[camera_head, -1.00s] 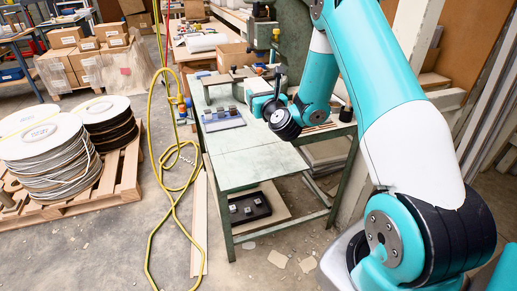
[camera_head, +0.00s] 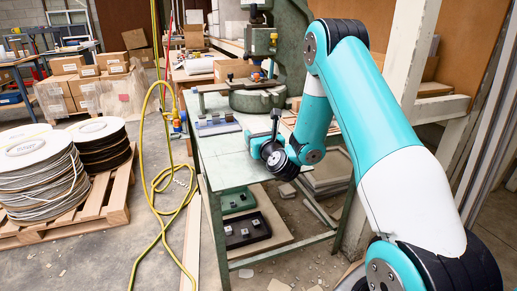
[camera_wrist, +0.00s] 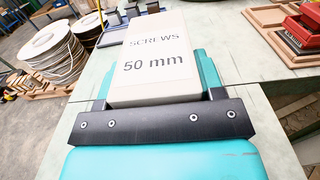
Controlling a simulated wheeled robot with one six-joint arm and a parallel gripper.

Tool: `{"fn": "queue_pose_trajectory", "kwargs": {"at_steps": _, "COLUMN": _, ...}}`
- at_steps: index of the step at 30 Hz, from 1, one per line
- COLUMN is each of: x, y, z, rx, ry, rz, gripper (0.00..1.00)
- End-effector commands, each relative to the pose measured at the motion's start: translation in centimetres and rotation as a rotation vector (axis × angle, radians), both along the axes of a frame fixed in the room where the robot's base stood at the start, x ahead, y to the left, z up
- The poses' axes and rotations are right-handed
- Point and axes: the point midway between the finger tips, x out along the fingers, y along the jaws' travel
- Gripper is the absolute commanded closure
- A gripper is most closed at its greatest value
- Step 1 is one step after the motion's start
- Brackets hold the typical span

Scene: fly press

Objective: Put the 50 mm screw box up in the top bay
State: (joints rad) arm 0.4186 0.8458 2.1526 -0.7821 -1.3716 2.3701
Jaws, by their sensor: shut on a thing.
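The white 50 mm screw box (camera_wrist: 155,40), labelled "SCREWS 50 mm", is in the wrist view, pointing away from the camera. My gripper (camera_wrist: 155,76) is shut on it, with a teal finger along each side. In the head view my gripper (camera_head: 256,146) is over the front right part of the green work table (camera_head: 226,170), mostly hidden by my wrist. I cannot make out the box there. I cannot identify the top bay in either view.
A blue-grey plate (camera_head: 218,127) with several small blocks lies on the table. The green fly press (camera_head: 262,75) stands behind. A black tray (camera_head: 262,242) and a green tray (camera_head: 231,203) sit on the lower shelf. A yellow hose (camera_head: 150,180) hangs left. Red boxes (camera_wrist: 302,28) are at right.

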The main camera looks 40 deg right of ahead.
Motion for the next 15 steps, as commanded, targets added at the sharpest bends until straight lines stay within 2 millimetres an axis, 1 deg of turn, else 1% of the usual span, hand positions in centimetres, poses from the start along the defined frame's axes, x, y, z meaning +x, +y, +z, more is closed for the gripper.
{"fn": "queue_pose_trajectory", "kwargs": {"at_steps": 1, "x": 0.03, "y": -0.01, "z": -1.19, "rx": -0.002, "ry": -0.003, "rz": 0.0, "gripper": 0.76}}
{"fn": "queue_pose_trajectory", "kwargs": {"at_steps": 2, "x": 0.03, "y": -0.01, "z": -1.35, "rx": -0.002, "ry": -0.003, "rz": 0.0, "gripper": 0.76}}
{"fn": "queue_pose_trajectory", "kwargs": {"at_steps": 10, "x": 0.03, "y": -0.02, "z": -1.08, "rx": -0.002, "ry": -0.003, "rz": -0.001, "gripper": 0.76}}
{"fn": "queue_pose_trajectory", "kwargs": {"at_steps": 14, "x": 0.03, "y": -0.02, "z": -1.54, "rx": -0.001, "ry": -0.003, "rz": -0.001, "gripper": 0.76}}
{"fn": "queue_pose_trajectory", "kwargs": {"at_steps": 15, "x": 0.01, "y": 0.0, "z": -1.64, "rx": 0.0, "ry": 0.0, "rz": 0.0, "gripper": 0.36}}
